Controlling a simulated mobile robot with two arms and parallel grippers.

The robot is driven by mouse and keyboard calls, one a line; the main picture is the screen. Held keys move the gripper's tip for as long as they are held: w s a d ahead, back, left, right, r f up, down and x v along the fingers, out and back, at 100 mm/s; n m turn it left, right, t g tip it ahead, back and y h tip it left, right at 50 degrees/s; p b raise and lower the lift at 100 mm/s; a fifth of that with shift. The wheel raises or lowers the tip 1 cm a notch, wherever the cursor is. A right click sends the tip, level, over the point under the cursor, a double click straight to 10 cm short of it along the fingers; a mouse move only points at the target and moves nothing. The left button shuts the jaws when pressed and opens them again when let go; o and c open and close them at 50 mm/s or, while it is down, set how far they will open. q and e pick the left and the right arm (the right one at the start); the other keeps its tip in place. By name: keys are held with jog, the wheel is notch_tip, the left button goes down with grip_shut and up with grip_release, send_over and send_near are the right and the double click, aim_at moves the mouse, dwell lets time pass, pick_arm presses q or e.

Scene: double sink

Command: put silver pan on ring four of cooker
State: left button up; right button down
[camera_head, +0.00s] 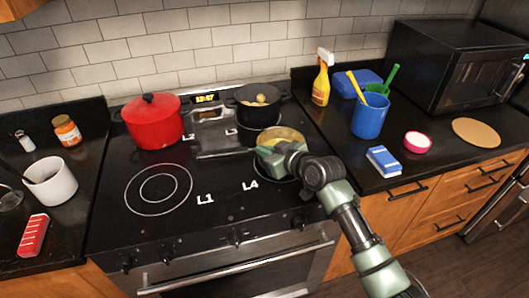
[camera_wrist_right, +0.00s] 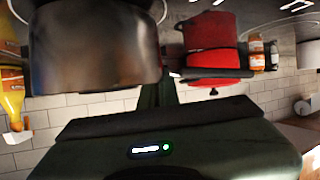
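The silver pan (camera_head: 286,136) is over the front right ring, marked L4 (camera_head: 250,185), which it and my right arm partly cover. Its inside looks yellowish. My right gripper (camera_head: 270,152) is at the pan's near left side and seems shut on it, though the fingertips are mostly hidden. In the right wrist view, which is upside down, the pan (camera_wrist_right: 95,45) fills the upper left, with a dark finger behind its edge. I cannot tell whether the pan touches the cooker. My left gripper is not in view.
A red lidded pot (camera_head: 153,122) stands on the back left ring. A black pot (camera_head: 259,108) with yellowish food is on the back right ring, close behind the pan. The front left ring (camera_head: 158,190) is bare. A blue cup (camera_head: 370,117) stands on the right counter.

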jog(key=shift+f, duration=0.4)
jog(key=c, duration=1.7)
grip_release()
jog(key=shift+f, duration=0.15)
jog(key=shift+s+d, duration=0.1)
jog(key=b+v, duration=0.1)
jog(key=v, duration=1.1)
